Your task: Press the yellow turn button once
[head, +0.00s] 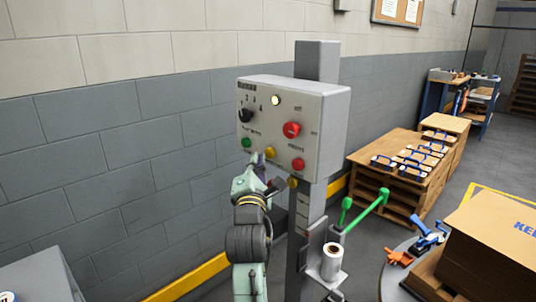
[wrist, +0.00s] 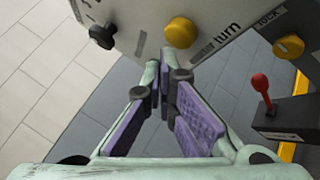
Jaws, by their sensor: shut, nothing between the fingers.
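The yellow turn button (head: 270,152) is on the lower front of the grey control box (head: 330,105), between a green button (head: 247,142) and a red button (head: 298,164). In the wrist view the round yellow turn button (wrist: 180,32) is beside the printed word "turn". My gripper (head: 257,160) is shut and empty, just below and left of the yellow button in the head view. In the wrist view my gripper's fingertips (wrist: 164,66) point toward the panel, just short of the button in the picture. I cannot tell whether they touch it.
The box also carries a black selector (head: 245,115), a lit lamp (head: 276,101) and a red knob (head: 292,129). A yellow knob (head: 292,182) and green-ended levers (head: 369,211) are lower on the post. A block wall (head: 110,150) stands behind. Cardboard boxes (head: 490,235) are at right.

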